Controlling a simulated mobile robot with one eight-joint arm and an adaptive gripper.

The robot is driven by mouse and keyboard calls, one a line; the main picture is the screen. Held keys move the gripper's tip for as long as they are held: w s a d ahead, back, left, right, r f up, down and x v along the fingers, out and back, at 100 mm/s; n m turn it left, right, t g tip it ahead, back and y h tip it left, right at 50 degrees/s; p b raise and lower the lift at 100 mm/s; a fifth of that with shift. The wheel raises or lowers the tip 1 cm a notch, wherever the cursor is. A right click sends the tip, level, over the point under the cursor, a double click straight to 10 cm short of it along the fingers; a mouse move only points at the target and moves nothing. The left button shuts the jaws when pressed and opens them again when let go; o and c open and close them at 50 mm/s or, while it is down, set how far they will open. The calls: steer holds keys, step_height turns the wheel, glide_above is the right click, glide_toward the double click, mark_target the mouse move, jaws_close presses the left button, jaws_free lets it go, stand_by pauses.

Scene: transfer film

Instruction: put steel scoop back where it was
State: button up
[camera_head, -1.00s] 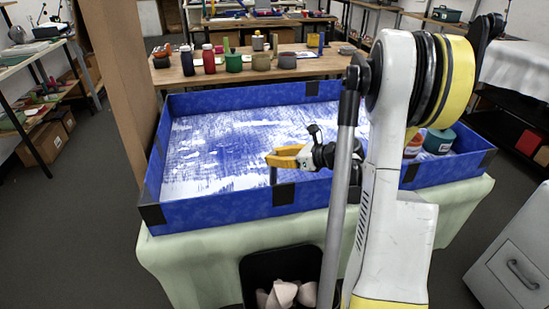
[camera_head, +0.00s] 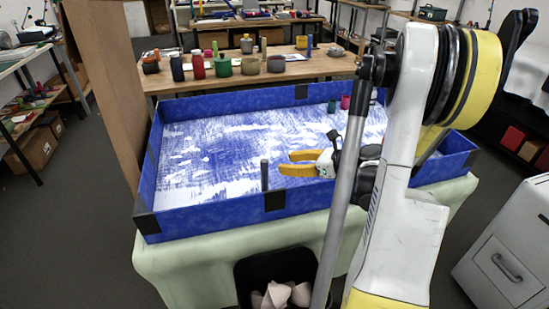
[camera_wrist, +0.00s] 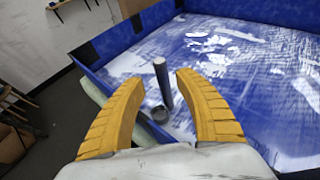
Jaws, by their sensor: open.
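The steel scoop stands upright in the blue-walled tray (camera_head: 225,206), near its front wall. Its dark grey handle (camera_head: 264,174) shows in the head view. In the wrist view the handle (camera_wrist: 163,84) rises from a small round cup (camera_wrist: 160,114). My gripper (camera_head: 285,163) has its yellow fingers apart, just right of the handle in the head view. In the wrist view the gripper (camera_wrist: 160,78) is open, and the scoop appears beyond the gap between the fingers, seemingly untouched. The scoop's lower part is hidden by the front wall in the head view.
The tray floor (camera_head: 215,150) is streaked white and blue. Small green (camera_head: 331,106) and magenta (camera_head: 345,102) containers show at its back right. A table (camera_head: 300,70) with several jars stands behind. A tall brown board (camera_head: 103,90) rises at left. A black bin (camera_head: 275,264) sits in front.

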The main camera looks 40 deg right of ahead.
steer(key=s+a+r+n+g+h, duration=0.1)
steer(key=a+r+n+g, duration=0.15)
steer(key=a+n, duration=0.55)
steer(key=a+r+n+g, duration=0.25)
steer(key=a+n, duration=0.25)
steer(key=a, duration=0.5)
steer(key=s+a+r+n+h, duration=0.2)
steer(key=s+a+n, duration=0.9)
steer(key=n, duration=0.8)
steer(key=shift+a+r+g+h, duration=0.3)
steer(key=shift+a+r+h, duration=0.15)
steer(key=shift+h, duration=0.35)
steer(key=shift+f, duration=0.1)
